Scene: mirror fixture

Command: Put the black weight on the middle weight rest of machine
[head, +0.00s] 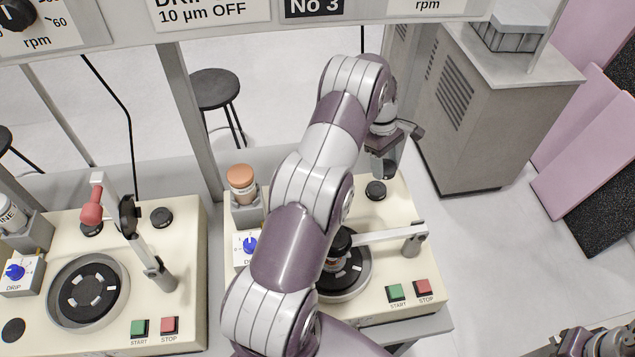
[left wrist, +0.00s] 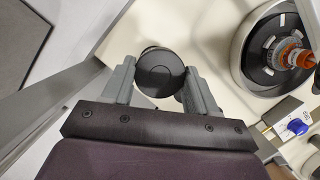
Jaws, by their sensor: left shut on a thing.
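The machine's wheel (head: 345,280) has a swing arm (head: 385,236) over it. An orange-capped bottle (head: 241,180) stands at its left. A second machine (head: 180,270) stands further left. A grey cabinet (head: 480,110) is behind right. A sign beam crosses the top.

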